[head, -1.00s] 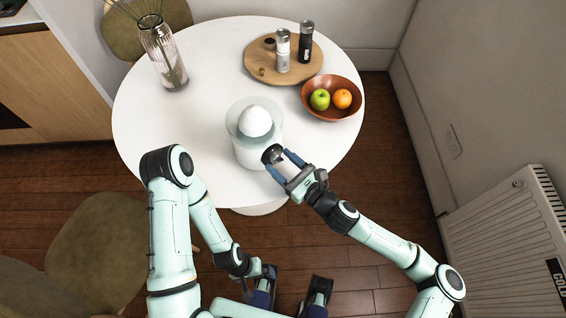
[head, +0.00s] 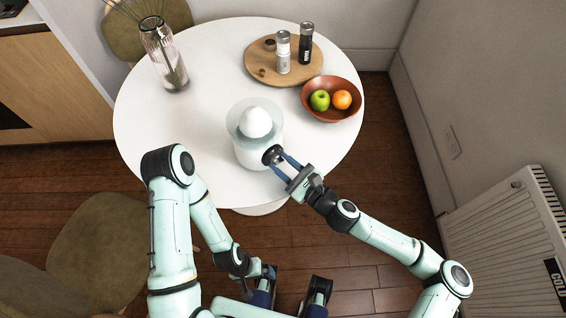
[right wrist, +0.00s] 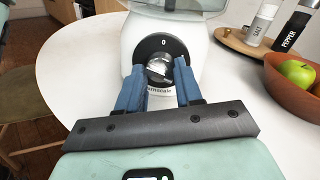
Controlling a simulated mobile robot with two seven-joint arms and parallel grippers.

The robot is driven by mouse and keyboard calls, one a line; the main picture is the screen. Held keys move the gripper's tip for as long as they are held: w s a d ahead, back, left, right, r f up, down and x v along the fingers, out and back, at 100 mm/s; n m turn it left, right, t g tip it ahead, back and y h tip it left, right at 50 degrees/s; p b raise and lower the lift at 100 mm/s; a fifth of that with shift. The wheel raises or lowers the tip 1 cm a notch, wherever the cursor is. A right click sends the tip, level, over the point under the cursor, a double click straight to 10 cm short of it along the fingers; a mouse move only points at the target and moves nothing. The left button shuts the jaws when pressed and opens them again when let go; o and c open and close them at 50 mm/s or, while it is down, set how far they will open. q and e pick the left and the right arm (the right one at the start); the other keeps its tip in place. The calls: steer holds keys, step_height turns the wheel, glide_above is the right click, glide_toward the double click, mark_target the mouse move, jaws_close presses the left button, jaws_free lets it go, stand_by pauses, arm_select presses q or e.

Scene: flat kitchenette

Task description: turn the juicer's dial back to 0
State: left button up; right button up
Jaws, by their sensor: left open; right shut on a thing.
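The white juicer (head: 252,143) stands upright near the front of the round table, with a clear bowl and a white cone on top. In the right wrist view, its black dial plate (right wrist: 161,46) faces me with a "0" mark at the top. The silver dial knob (right wrist: 160,68) sits between the blue fingertips of my right gripper (right wrist: 159,80), which is shut on it; it also shows in the head view (head: 283,164). The pointer's exact direction is hard to tell. My left gripper (head: 262,280) is open and empty, low in front of the table, away from the juicer.
A brown bowl (head: 318,112) with a green apple and an orange stands right of the juicer. Behind it is a round wooden board (head: 262,72) with salt and pepper mills. A glass vase (head: 165,60) stands at the back left. The table's left side is clear.

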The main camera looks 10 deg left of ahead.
steer(key=n, duration=0.4)
steer(key=shift+r+n, duration=0.1)
steer(key=shift+n, duration=0.3)
steer(key=n, duration=0.5)
steer(key=shift+g+h, duration=0.3)
steer(key=shift+h, duration=0.1)
steer(key=n+b, duration=0.1)
steer(key=n, duration=0.4)
steer(key=shift+s+r, duration=0.1)
steer(key=n+h+b, duration=0.1)
steer(key=n+b, duration=0.1)
steer(key=n, duration=0.3)
steer(key=shift+a+n, duration=0.1)
steer(key=shift+n, duration=0.2)
steer(key=o, duration=1)
